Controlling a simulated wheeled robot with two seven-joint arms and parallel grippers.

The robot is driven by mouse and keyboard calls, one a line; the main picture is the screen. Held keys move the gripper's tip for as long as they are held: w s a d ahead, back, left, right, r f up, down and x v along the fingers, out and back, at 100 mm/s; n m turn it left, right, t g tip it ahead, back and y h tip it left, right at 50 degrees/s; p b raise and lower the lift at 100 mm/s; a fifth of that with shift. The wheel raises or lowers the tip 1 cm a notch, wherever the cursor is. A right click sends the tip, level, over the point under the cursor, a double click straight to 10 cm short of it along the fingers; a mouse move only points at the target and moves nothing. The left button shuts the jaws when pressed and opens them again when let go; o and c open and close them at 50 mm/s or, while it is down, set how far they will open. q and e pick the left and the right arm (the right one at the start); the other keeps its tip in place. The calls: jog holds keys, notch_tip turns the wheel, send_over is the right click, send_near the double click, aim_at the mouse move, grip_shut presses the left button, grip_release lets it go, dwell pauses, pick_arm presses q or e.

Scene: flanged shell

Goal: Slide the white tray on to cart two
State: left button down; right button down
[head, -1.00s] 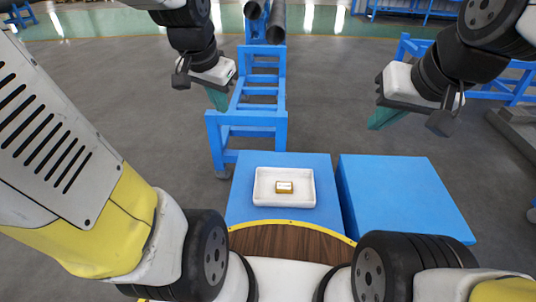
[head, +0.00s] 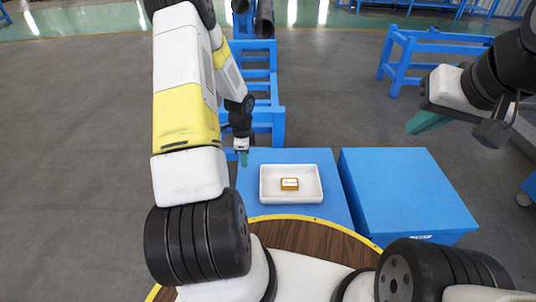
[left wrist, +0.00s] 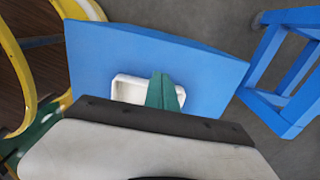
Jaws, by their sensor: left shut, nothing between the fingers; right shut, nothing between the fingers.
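The right blue cart (head: 405,190) has a bare top; I cannot read which one is cart two. My left gripper (head: 243,158) is shut and empty, above the far left corner of the left cart, to the left of the tray. In the left wrist view its green fingers (left wrist: 161,90) cover part of the tray (left wrist: 131,88); the box is hidden there. My right gripper (head: 425,122) is shut and empty, above and beyond the right cart.
A narrow gap separates the two carts. A blue frame (head: 262,95) with dark pipes stands just behind the left cart. Another blue frame (head: 420,50) stands at the back right. The grey floor at the left is clear.

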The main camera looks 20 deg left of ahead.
pick_arm(q)
notch_tip(320, 180, down, 9)
jog(key=shift+f, duration=0.1)
jog(key=d, duration=0.3)
jog(key=shift+w+f, duration=0.35)
jog(key=shift+w, duration=0.05)
jog(key=shift+w+d, duration=0.15)
jog(key=shift+d, duration=0.25)
